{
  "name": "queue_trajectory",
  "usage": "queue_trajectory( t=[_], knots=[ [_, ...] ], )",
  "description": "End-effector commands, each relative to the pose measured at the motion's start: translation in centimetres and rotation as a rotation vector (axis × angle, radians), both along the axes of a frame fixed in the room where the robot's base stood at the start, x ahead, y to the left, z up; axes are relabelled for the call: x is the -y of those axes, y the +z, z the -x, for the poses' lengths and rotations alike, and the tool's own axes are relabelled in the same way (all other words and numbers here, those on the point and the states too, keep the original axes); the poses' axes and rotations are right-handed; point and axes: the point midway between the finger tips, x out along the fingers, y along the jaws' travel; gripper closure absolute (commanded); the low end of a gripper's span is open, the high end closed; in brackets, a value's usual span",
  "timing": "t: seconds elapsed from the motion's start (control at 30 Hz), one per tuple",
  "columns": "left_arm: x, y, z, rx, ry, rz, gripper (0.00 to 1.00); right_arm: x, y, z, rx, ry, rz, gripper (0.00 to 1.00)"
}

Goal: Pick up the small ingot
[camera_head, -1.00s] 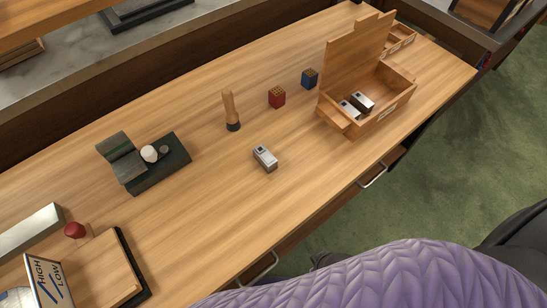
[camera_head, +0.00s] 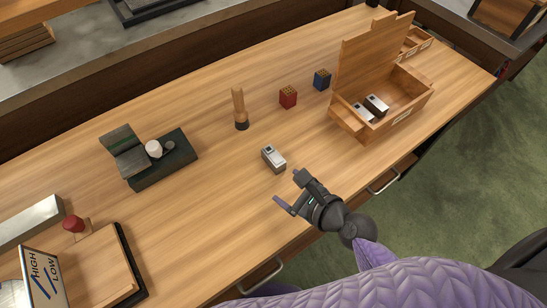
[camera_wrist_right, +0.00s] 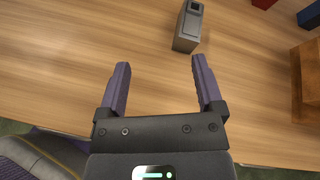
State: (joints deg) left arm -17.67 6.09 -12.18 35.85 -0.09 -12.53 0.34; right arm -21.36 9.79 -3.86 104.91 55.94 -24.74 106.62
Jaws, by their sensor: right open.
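The small silver ingot (camera_head: 273,158), a metal block with a dark square on its top end, lies alone on the wooden table (camera_head: 190,215). In the right wrist view the ingot (camera_wrist_right: 188,27) is beyond the fingertips, nearer the right finger. My right gripper (camera_head: 287,186) is open and empty, just in front of the ingot on the near side, apart from it. Its two spread fingers also show in the right wrist view (camera_wrist_right: 158,63). My left gripper is not in view.
An open wooden box (camera_head: 395,118) at the right holds more silver blocks (camera_head: 376,104). Behind the ingot stand a wooden-handled tool (camera_head: 239,110), a red block (camera_head: 288,97) and a blue block (camera_head: 322,79). A dark green device (camera_head: 165,160) sits left. Table around the ingot is clear.

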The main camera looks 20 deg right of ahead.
Motion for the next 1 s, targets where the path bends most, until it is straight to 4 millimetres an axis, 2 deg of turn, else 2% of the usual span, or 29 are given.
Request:
queue_trajectory(
  t=[0.03,0.1,0.17,0.47,0.63,0.9,1.0],
  knots=[
    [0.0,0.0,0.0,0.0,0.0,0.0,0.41,0.8,-0.2,-0.6,-0.027,-0.102,-0.116,0.15],
    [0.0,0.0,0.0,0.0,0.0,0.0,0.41,1.7,-0.4,-1.2,-0.051,-0.206,-0.239,0.15],
    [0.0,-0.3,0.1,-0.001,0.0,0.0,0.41,1.8,-0.8,-2.1,-0.058,-0.247,-0.288,0.15],
    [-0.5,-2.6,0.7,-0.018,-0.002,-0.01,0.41,0.5,-3.4,-6.7,-0.06,-0.25,-0.294,0.15],
    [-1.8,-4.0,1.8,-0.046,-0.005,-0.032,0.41,-0.2,-4.8,-9.5,-0.06,-0.25,-0.294,0.15],
    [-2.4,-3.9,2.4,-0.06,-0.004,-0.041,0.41,-0.4,-4.6,-10.0,-0.06,-0.249,-0.292,0.15],
    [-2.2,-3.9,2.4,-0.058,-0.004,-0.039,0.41,-0.4,-4.6,-10.0,-0.06,-0.249,-0.292,0.36]
  ],
)
